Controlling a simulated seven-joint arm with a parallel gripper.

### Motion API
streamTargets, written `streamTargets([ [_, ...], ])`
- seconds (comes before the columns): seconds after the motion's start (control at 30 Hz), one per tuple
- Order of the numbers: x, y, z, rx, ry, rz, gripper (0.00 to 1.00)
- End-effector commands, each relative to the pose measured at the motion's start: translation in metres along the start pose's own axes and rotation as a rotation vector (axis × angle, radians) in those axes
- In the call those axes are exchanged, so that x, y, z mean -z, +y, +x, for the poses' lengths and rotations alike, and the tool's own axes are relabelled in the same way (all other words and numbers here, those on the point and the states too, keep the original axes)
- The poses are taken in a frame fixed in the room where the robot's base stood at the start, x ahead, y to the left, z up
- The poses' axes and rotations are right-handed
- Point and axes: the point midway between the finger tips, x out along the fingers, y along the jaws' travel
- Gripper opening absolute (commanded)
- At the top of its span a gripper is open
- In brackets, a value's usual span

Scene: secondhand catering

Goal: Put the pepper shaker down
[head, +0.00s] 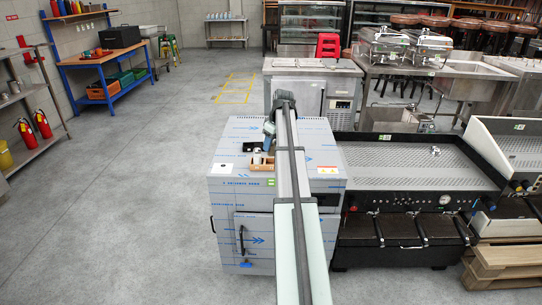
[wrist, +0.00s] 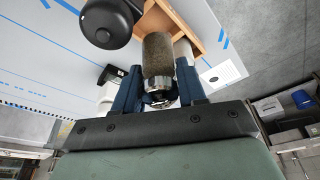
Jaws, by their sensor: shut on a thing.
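The pepper shaker (wrist: 158,60) has a grey-brown speckled body and a shiny metal end. It stands between the two dark blue fingers of my gripper (wrist: 158,92), which is shut on it. The metal end faces my palm. In the head view my gripper (head: 268,130) is over the top of the film-wrapped steel cabinet (head: 228,160), and my arm hides part of that top. The shaker cannot be made out clearly there. I cannot tell whether its far end touches anything.
A small wooden caddy (wrist: 182,22) is close beyond the shaker; it shows on the cabinet (head: 262,167). A pale cylinder (wrist: 184,52) is beside it. A black round object (wrist: 105,22) is close on the left. The cabinet top's left part is mostly clear.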

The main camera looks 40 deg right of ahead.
Motion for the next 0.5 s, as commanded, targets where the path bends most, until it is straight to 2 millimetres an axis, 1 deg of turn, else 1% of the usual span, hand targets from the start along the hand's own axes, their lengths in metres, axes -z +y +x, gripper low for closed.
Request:
streamTargets([
  [0.03,-0.002,-0.001,0.007,0.0,0.0,0.0,0.08],
  [0.27,-0.007,0.0,0.024,0.0,0.0,0.001,0.08],
  [0.4,-0.011,0.0,0.04,-0.001,0.0,0.001,0.08],
  [0.5,-0.014,0.0,0.049,0.0,0.0,0.001,0.08],
])
